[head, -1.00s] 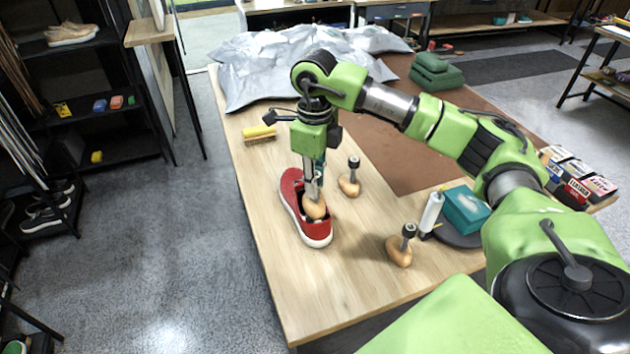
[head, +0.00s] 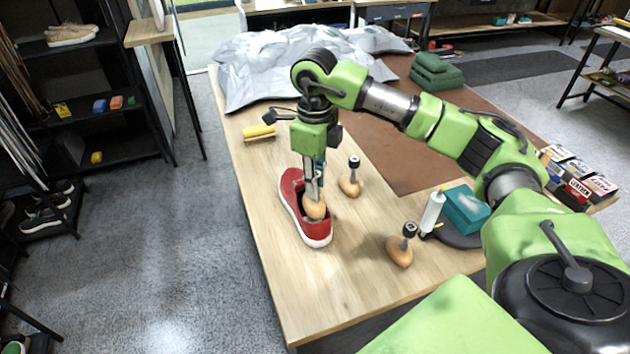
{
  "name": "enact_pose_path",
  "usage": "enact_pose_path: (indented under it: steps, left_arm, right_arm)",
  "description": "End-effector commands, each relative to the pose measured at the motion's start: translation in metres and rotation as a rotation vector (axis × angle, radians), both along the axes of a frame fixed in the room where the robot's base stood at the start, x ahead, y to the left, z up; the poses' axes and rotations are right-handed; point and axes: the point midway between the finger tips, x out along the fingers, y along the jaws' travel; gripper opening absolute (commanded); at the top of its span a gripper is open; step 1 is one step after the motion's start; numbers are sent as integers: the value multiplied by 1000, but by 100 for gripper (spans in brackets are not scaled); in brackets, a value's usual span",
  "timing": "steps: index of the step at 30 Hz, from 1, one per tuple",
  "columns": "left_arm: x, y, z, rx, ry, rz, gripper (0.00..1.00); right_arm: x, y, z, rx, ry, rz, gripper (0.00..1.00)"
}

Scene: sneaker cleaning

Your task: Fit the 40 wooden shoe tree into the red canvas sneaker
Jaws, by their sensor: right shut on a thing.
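The red canvas sneaker (head: 293,205) with a white sole stands on the wooden table near its left edge. A wooden shoe tree (head: 315,209) is at the opening of the sneaker, with its rounded end low in it. My right gripper (head: 314,188) points down over the sneaker and is shut on this shoe tree. Its fingers hide the upper part of the tree. Two other wooden shoe trees with dark knobs stand on the table, one just right of the sneaker (head: 349,185) and one nearer the front (head: 399,252). Size marks are too small to read. My left gripper is not in view.
A yellow brush (head: 259,132) lies behind the sneaker, and a crumpled grey sheet (head: 260,80) covers the far end. A white bottle (head: 432,212), a teal box (head: 465,208) and small boxes (head: 578,180) stand at the right. The table's front left is clear.

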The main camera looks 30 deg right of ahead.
Motion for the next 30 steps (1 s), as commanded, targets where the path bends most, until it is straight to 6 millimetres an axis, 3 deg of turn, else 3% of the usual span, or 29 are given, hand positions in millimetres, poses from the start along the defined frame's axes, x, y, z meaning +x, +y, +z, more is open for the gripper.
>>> enact_pose_path:
  steps: [30]
  left_arm:
    - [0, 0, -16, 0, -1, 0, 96]
  right_arm:
    - [0, 0, -20, 1, -1, 0, 0]
